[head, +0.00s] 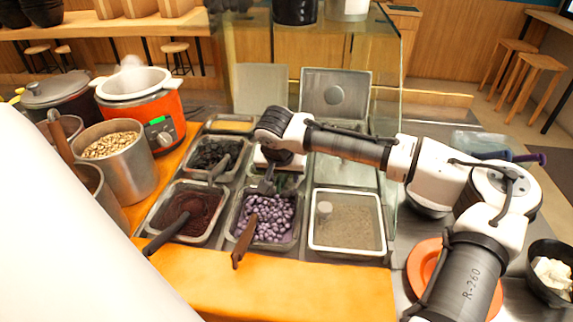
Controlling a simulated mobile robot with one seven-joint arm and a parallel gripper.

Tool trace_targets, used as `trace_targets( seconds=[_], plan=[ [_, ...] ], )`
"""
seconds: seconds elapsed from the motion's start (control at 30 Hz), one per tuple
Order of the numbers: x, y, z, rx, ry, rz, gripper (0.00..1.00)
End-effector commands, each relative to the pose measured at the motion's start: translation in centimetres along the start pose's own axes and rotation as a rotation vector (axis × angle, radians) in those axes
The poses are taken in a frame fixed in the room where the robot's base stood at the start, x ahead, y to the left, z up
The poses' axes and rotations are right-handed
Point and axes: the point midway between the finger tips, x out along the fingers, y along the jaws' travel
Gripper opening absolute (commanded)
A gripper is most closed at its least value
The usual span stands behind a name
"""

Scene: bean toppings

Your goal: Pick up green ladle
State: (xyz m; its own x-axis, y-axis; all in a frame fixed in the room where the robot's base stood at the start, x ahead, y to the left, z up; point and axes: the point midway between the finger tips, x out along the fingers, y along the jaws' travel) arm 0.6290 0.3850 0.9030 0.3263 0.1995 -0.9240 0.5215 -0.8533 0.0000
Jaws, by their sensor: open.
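My gripper (267,184) points down over the trays, above the back edge of the tray of purple beans (266,217). Its fingers are small and dark in the head view, and they read as open with nothing seen between them. Just behind and right of it is a tray with green contents (288,181), largely covered by my gripper and wrist. I cannot make out a green ladle; one there may be hidden by my gripper. A brown-handled ladle (243,247) stands in the purple beans.
Left are a tray of dark red paste (190,212) with a dark-handled ladle (166,235) and a tray of black topping (214,155). A tray with a pale, grainy surface (346,224) is right. An orange cooker (150,118) and steel pot (125,172) stand left. A glass panel (395,130) rises near my arm.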

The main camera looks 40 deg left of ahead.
Motion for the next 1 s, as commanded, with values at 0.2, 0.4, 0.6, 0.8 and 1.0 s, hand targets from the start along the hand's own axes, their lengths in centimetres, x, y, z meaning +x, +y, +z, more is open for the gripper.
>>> trace_targets(
  seconds=[0.2,0.4,0.6,0.8,1.0],
  plan=[
    [0.0,0.0,0.0,0.0,0.0,0.0,0.43],
    [0.0,0.0,0.0,0.0,0.0,0.0,0.17],
    [0.0,0.0,0.0,0.0,0.0,-0.001,0.0],
    [-0.1,0.0,0.0,0.0,0.0,-0.001,0.0],
    [-1.0,-0.1,-0.5,0.0,0.001,-0.002,0.0]
  ],
)
